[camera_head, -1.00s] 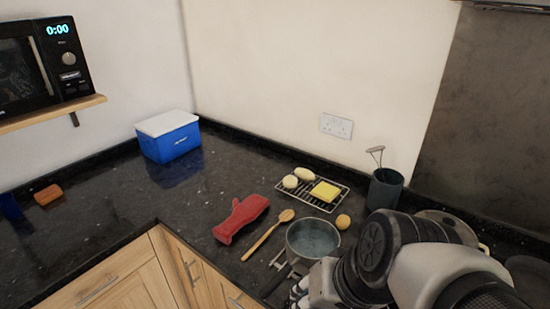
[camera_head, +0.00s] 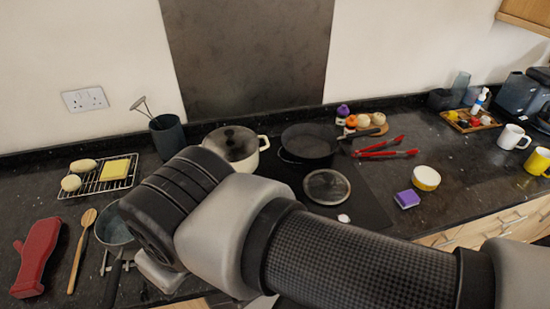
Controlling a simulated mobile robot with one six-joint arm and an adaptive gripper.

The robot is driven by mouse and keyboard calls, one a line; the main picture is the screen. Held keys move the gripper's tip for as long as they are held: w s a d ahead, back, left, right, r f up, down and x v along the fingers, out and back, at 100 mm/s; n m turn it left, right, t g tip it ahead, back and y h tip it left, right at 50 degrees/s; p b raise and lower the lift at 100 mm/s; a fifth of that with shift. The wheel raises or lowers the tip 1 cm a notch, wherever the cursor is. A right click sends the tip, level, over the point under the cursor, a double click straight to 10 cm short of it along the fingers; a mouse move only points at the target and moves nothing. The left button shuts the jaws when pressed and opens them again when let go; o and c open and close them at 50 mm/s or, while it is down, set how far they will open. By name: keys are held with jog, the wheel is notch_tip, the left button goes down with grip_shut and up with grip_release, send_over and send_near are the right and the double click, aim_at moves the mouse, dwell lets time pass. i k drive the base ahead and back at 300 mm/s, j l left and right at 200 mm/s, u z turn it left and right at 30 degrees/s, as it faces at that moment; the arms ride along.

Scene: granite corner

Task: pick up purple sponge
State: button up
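The purple sponge (camera_head: 407,199) is a small purple block with a paler side, lying on the dark counter to the right of the hob. It sits close to a small bowl (camera_head: 426,178) with a yellow band. My arm crosses the lower middle of the view, from the lower right to the centre left, and its end is left of the sponge, over the saucepan area. The gripper fingers are mostly hidden behind my arm; grey parts show below it near the saucepan (camera_head: 113,233). I cannot tell whether they are open or shut.
On the hob stand a lidded white pot (camera_head: 238,148) and a black frying pan (camera_head: 309,143). A glass lid (camera_head: 326,187) lies in front. Red tongs (camera_head: 384,149) lie behind the sponge. Mugs (camera_head: 513,137) and a tray (camera_head: 470,121) are further right. Counter around the sponge is mostly clear.

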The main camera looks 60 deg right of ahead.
aim_at(407, 198)
jog(key=z, duration=3.3)
